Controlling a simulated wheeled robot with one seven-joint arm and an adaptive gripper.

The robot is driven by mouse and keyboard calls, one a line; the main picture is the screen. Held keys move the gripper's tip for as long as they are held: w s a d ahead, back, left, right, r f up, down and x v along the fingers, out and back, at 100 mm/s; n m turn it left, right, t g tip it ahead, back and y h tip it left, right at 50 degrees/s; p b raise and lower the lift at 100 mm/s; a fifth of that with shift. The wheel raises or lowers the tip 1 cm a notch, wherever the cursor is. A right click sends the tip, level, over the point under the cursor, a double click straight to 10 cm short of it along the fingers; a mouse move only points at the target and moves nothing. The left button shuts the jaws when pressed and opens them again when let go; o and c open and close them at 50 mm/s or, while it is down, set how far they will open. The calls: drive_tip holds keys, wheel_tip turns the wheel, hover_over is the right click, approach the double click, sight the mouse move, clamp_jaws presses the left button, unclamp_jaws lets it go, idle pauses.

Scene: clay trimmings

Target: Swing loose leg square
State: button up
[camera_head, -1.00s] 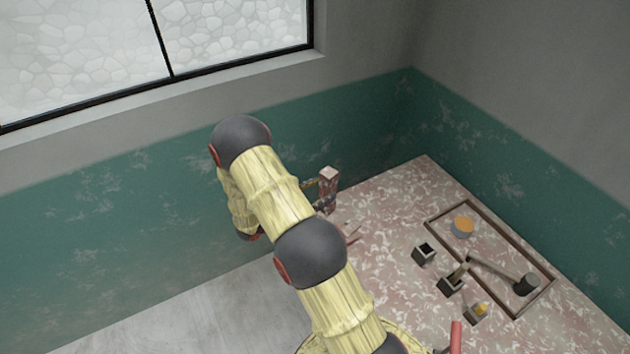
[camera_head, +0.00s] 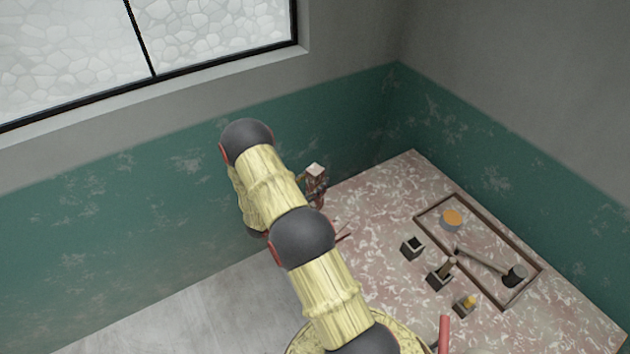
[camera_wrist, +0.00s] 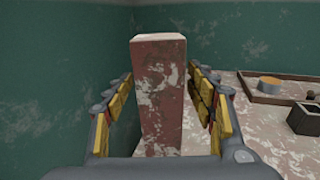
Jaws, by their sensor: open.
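The leg (camera_wrist: 160,95), an upright square post with a mottled red-and-white face, stands between the fingers of my open gripper (camera_wrist: 164,82) in the wrist view. There is a visible gap on its left; on its right the finger pads are close, and I cannot tell whether they touch it. In the head view the leg (camera_head: 315,184) stands at the far left end of the mottled table (camera_head: 385,190), and my arm hides most of the gripper. The leg's foot is hidden in both views.
A wood-framed tray (camera_head: 480,228) holds an orange-topped pot (camera_head: 451,219) and a hammer (camera_head: 482,260). Several small dark holders, including an open one (camera_head: 412,247), stand in front of it. A green-and-grey wall (camera_head: 130,195) is close behind the leg.

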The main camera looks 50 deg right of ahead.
drive_tip(key=shift+d, duration=0.1)
drive_tip(key=shift+c, duration=0.9)
clamp_jaws()
